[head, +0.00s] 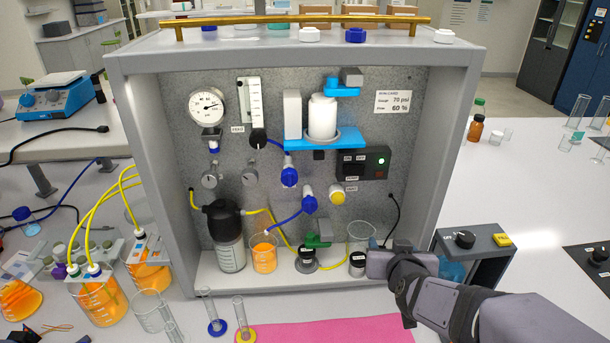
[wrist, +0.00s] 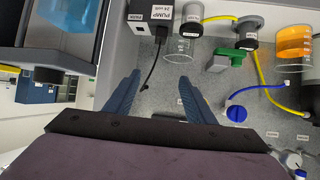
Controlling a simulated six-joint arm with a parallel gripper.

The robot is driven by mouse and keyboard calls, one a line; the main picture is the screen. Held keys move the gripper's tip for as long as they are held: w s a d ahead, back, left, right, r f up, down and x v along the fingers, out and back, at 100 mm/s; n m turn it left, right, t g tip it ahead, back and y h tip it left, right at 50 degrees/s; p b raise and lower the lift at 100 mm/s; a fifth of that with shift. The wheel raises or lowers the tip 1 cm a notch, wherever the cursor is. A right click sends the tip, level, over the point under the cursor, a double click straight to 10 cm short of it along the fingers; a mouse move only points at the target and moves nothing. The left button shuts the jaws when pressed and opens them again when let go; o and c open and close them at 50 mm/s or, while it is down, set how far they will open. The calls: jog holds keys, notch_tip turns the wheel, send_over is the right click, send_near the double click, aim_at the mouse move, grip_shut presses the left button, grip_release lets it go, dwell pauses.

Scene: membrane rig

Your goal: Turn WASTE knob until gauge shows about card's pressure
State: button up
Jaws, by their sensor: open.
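The round pressure gauge (head: 207,106) is at the upper left of the grey panel; its needle is too small to read exactly. The white card (head: 393,102) at the upper right reads 70 psi for the gauge and 60 % for flow. Black-topped round parts with white labels sit low in the rig, one beside the green handle (head: 318,240) and one (head: 357,263) near my gripper. I cannot read which is marked WASTE. My gripper (head: 378,264) is at the rig's lower right, empty. In the wrist view its fingers (wrist: 160,82) are spread with panel between them.
A pump box (wrist: 150,17), a beaker (head: 361,236) and a hanging black cable are close to my gripper. The cabinet's right wall (head: 432,180) is beside the arm. A grey box with a black knob (head: 465,239) stands right of it. A pink mat (head: 330,330) lies in front.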

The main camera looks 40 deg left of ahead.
jog(key=s+a+r+n+t+y, duration=0.15)
jog(key=s+a+r, duration=0.25)
jog(key=a, duration=0.5)
jog(key=s+a+r+n+y, duration=0.1)
jog(key=s+a+r+y, duration=0.3)
jog(key=a, duration=0.4)
jog(key=t, duration=0.1)
send_near(249, 180)
jog(key=x, duration=0.3)
jog(key=shift+y+p+x, duration=0.25)
jog(key=shift+p+x, duration=0.3)
jog(key=shift+x, duration=0.45)
jog(key=shift+p+x, duration=1.5)
jog(key=shift+x, duration=1.4)
jog(key=shift+f, duration=0.1)
jog(key=c, duration=1.1)
